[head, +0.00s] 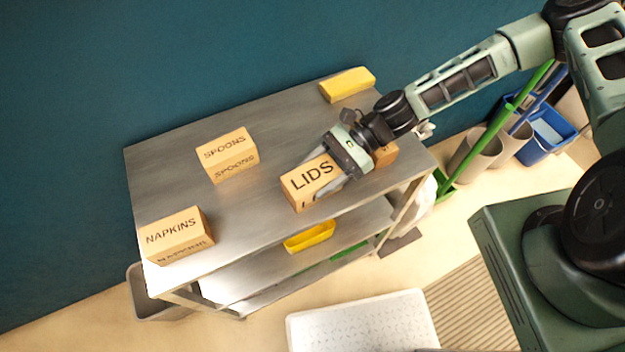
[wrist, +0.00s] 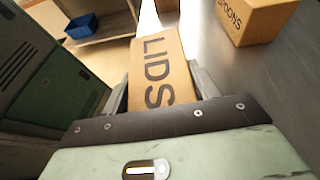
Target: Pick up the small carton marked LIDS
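The small tan carton marked LIDS (head: 309,182) is at the front right of the metal cart's top (head: 268,137). My gripper (head: 330,180) reaches down around it from the right, one finger along its front side. In the wrist view the LIDS carton (wrist: 160,75) lies between the two fingers of my gripper (wrist: 160,80). Each finger is close against one side. I cannot tell whether they press on it. The carton's far side and underside are hidden, and no clear gap shows beneath it.
The SPOONS carton (head: 227,152) and the NAPKINS carton (head: 174,236) stand to the left on the cart top. A yellow block (head: 347,84) lies at the back right. Another tan block (head: 386,155) is partly hidden behind my gripper. A yellow tray (head: 309,238) is on the lower shelf.

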